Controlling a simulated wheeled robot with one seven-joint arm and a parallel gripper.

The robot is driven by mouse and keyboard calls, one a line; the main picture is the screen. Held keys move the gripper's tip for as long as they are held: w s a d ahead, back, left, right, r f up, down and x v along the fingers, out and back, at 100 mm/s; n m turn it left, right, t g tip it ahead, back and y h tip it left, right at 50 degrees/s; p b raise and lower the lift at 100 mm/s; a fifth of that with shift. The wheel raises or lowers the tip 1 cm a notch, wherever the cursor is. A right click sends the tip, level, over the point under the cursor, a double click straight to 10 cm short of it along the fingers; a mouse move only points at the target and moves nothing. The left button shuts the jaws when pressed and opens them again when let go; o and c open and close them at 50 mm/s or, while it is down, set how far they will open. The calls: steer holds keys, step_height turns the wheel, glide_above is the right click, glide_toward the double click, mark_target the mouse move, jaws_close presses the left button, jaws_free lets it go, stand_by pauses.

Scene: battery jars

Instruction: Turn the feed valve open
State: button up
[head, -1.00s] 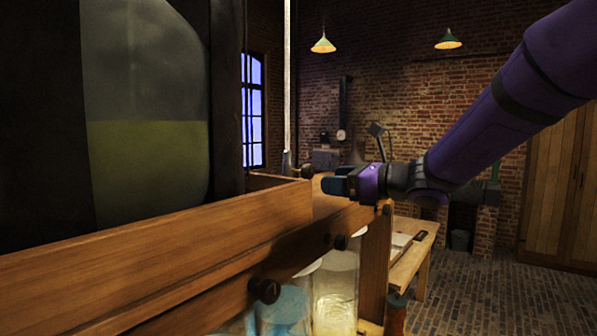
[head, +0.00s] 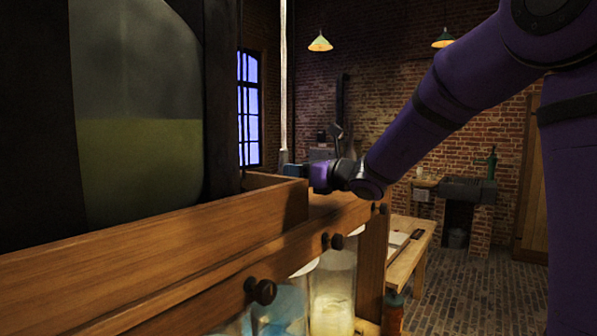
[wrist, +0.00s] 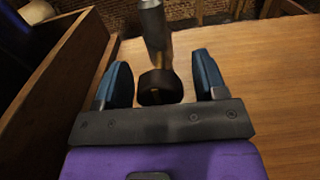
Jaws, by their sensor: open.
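In the wrist view a dark round knob (wrist: 158,86), which looks like the feed valve, sits at the foot of an upright metal pipe (wrist: 156,28) above a wooden top. My gripper (head: 291,171) is open. In the wrist view its two blue fingers stand on either side of the knob, with gaps showing between them and it. In the head view the gripper is at the foot of the thin pale vertical pipe (head: 284,80), behind the wooden box edge. It hides the knob there.
A wooden frame with dark round knobs (head: 261,291) on its front runs across the foreground, above lit glass jars (head: 332,297). A large glass vessel (head: 139,170) with yellowish liquid stands at left. A wooden side wall (wrist: 45,85) is left of my gripper.

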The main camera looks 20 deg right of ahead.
steer(key=shift+w+a, duration=0.2)
steer(key=shift+w, duration=0.05)
steer(key=c, duration=0.9)
